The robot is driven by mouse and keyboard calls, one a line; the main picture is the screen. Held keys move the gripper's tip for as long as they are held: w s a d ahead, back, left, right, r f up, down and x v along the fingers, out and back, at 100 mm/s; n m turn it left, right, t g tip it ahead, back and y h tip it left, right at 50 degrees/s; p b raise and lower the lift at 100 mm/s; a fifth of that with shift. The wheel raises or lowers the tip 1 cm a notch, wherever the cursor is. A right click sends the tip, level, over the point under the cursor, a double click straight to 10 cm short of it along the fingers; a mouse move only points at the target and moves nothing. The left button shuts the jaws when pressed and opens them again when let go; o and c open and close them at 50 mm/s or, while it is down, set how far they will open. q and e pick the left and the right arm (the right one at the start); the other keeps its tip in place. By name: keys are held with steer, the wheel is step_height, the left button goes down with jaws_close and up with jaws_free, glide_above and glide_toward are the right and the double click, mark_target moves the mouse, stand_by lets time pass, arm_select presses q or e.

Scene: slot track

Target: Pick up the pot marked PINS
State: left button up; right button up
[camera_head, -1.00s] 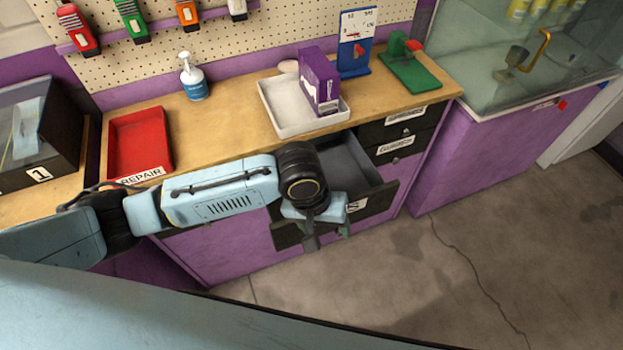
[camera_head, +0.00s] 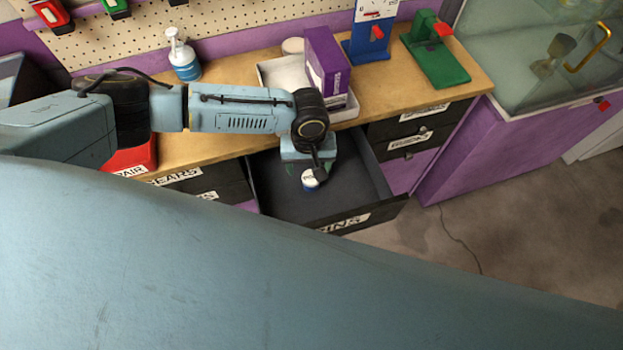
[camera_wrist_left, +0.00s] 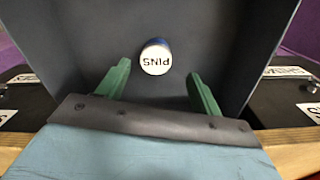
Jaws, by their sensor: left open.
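The pot marked PINS (camera_head: 309,180) is a small round pot with a white lettered lid and blue side, standing inside the open drawer (camera_head: 345,200). In the left wrist view the pot (camera_wrist_left: 155,57) shows its lid, with the lettering upside down. My left gripper (camera_head: 312,172) is over the drawer, close to the pot and partly covering it. In the wrist view its green fingers (camera_wrist_left: 160,72) are spread apart and empty, with the pot between and beyond their tips. My right gripper is not in view.
The drawer front has a label ending in INS (camera_head: 345,222). On the bench above are a white tray (camera_head: 345,112) with a purple box (camera_head: 328,65), a pump bottle (camera_head: 183,55), a red tray (camera_head: 132,160) and a green stand (camera_head: 435,50). Closed drawers flank the open one.

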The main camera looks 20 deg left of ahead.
mark_target(311, 179)
arm_select(q)
step_height(311, 179, down, 2)
steer(key=shift+d+f, duration=0.1)
step_height(311, 179, down, 4)
steer(key=shift+d+r+b, duration=0.15)
steer(key=shift+r+b, duration=0.1)
steer(key=shift+b, duration=0.1)
steer(key=shift+f, duration=0.2)
steer(key=shift+c, duration=0.5)
steer(key=c, duration=1)
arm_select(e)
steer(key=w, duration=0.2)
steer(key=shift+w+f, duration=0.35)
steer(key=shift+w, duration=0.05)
